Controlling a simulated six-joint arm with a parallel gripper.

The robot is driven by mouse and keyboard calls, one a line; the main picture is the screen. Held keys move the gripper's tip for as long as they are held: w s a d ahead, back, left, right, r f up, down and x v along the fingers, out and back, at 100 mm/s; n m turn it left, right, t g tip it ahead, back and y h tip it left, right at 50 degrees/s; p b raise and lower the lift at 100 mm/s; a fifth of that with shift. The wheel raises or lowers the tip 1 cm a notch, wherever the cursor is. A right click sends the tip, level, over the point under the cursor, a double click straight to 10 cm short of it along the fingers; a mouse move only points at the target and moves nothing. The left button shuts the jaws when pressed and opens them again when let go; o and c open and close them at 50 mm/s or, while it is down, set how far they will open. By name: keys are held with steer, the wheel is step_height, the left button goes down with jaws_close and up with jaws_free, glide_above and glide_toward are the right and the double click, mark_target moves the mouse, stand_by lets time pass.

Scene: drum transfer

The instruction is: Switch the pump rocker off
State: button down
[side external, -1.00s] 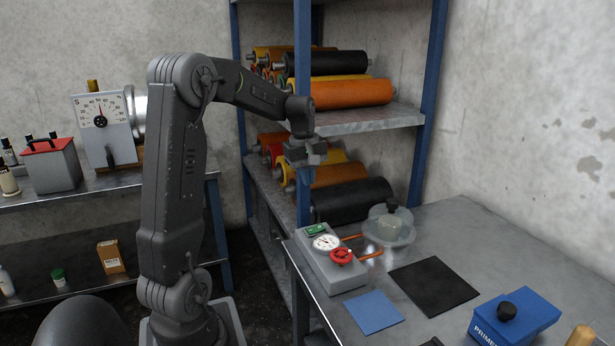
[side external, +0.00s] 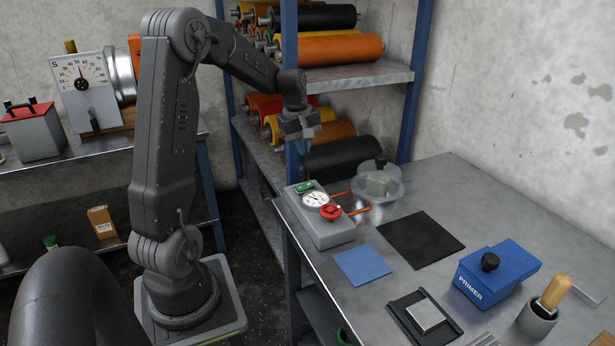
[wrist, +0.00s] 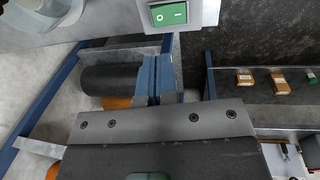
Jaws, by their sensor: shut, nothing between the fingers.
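The pump rocker (side external: 304,187) is a small green switch on top of a grey box (side external: 332,234) at the left edge of the table. In the wrist view the green rocker (wrist: 168,14) is near the top edge, with marks O on its left and I on its right. I cannot tell which side is pressed down. My gripper (side external: 304,134) is shut and empty, hanging above and apart from the box.
Orange pipes lead to a glass vessel (side external: 379,184). A blue shelf post (side external: 289,120) stands behind my gripper. A blue sheet (side external: 362,265) and a black mat (side external: 421,240) lie flat nearby.

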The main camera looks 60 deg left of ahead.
mark_target(304, 186)
steer(key=f, duration=0.3)
steer(key=w+f, duration=0.1)
steer(key=f, duration=0.5)
steer(key=shift+w+f, duration=0.2)
steer(key=shift+f, duration=0.2)
steer(key=shift+f+g, duration=0.25)
steer(key=shift+g, duration=0.05)
steer(key=shift+s, duration=0.1)
steer(key=shift+s+r, duration=0.25)
steer(key=shift+s, duration=0.35)
steer(key=shift+r, duration=0.1)
step_height(304, 186, up, 14)
steer(key=s, duration=0.2)
